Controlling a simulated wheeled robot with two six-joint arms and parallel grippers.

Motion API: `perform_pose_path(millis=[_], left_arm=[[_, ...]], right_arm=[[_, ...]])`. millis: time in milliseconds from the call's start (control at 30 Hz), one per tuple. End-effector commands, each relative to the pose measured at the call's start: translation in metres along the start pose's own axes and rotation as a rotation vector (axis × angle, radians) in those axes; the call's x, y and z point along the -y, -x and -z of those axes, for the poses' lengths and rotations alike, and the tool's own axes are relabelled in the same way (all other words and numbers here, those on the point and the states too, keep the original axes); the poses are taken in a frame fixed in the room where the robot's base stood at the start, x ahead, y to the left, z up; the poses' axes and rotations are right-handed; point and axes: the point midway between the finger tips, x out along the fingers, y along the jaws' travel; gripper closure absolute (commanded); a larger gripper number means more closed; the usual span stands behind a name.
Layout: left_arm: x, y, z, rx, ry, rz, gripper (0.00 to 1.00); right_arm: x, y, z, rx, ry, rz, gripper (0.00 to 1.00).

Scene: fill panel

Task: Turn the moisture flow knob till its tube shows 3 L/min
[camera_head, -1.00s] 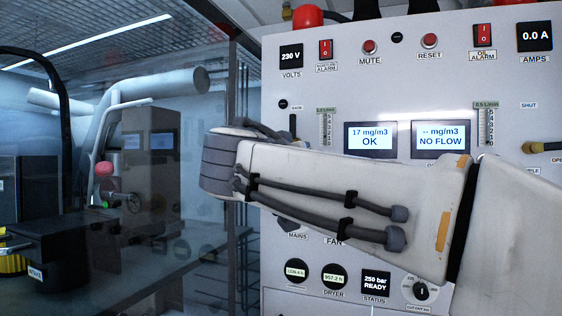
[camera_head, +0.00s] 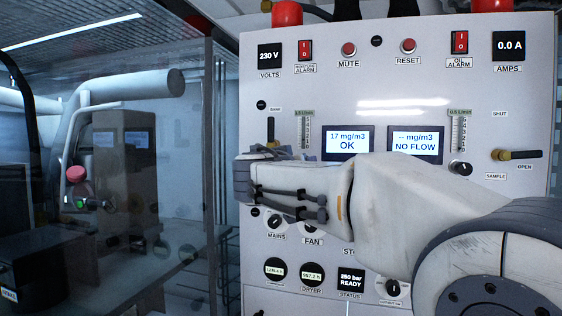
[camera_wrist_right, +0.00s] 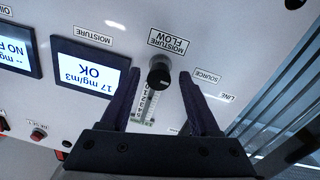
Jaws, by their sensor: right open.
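In the head view my right wrist hides the knob. My left gripper is out of view.
The moisture display (camera_head: 347,143) reads 17 mg/m3 OK, and the other display (camera_head: 414,144) reads NO FLOW. Another black knob (camera_head: 460,168) sits under the right tube (camera_head: 458,133). A sample lever (camera_head: 516,155) sticks out at right. A glass wall stands left of the panel.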

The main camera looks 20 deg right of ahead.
Motion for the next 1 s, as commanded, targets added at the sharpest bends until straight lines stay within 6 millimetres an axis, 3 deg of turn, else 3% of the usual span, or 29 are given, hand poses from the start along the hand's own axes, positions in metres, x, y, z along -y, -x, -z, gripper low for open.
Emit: perform_pose_path(millis=[33, 100, 200, 267, 300, 633, 1000], left_arm=[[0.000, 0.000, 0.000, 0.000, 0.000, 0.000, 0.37], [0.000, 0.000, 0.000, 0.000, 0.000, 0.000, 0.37], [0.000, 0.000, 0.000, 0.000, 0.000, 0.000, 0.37], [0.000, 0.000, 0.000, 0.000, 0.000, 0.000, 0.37], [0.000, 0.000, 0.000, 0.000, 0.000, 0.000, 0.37], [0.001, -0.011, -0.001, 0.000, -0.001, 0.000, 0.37], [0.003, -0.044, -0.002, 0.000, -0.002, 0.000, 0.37]], right_arm=[[0.001, 0.000, 0.000, 0.000, 0.000, 0.001, 0.41], [0.001, 0.000, 0.000, 0.000, 0.000, 0.001, 0.68], [0.001, 0.001, 0.000, 0.000, 0.000, 0.002, 1.00], [0.002, 0.001, 0.000, 0.000, 0.001, 0.003, 1.00], [0.011, 0.007, 0.002, 0.000, 0.002, 0.008, 1.00], [0.007, 0.002, -0.001, -0.005, 0.064, 0.006, 1.00], [0.005, 0.001, -0.004, -0.020, 0.344, 0.003, 1.00]])
